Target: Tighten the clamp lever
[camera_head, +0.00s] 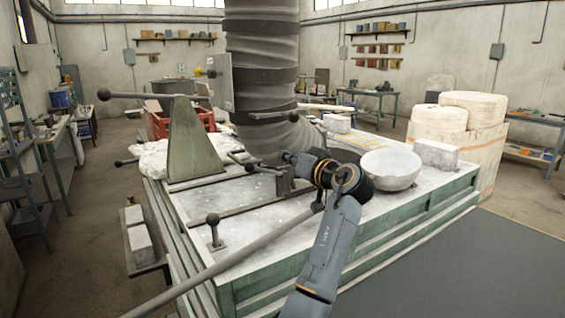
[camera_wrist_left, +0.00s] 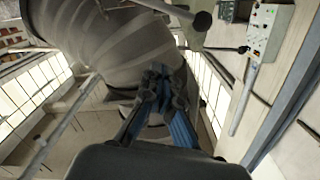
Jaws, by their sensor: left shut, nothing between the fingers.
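Several levers with dark ball knobs show in the head view; I cannot tell which is the clamp lever. One long lever (camera_head: 140,96) lies across a green triangular bracket (camera_head: 190,140). A short upright lever (camera_head: 214,232) stands on the front left of the table. My left gripper (camera_head: 286,157) points left, low before the ribbed column, shut and empty. In the wrist view its fingertips (camera_wrist_left: 160,72) are together, apart from a knobbed lever (camera_wrist_left: 190,14). The right gripper is out of view.
The green-sided table (camera_head: 400,220) carries the thick ribbed column (camera_head: 262,70), a white bowl (camera_head: 391,170) right of my gripper, and a grey block (camera_head: 436,154). A pale crate (camera_head: 452,145) stands behind at right. The floor mat (camera_head: 470,265) at front right is clear.

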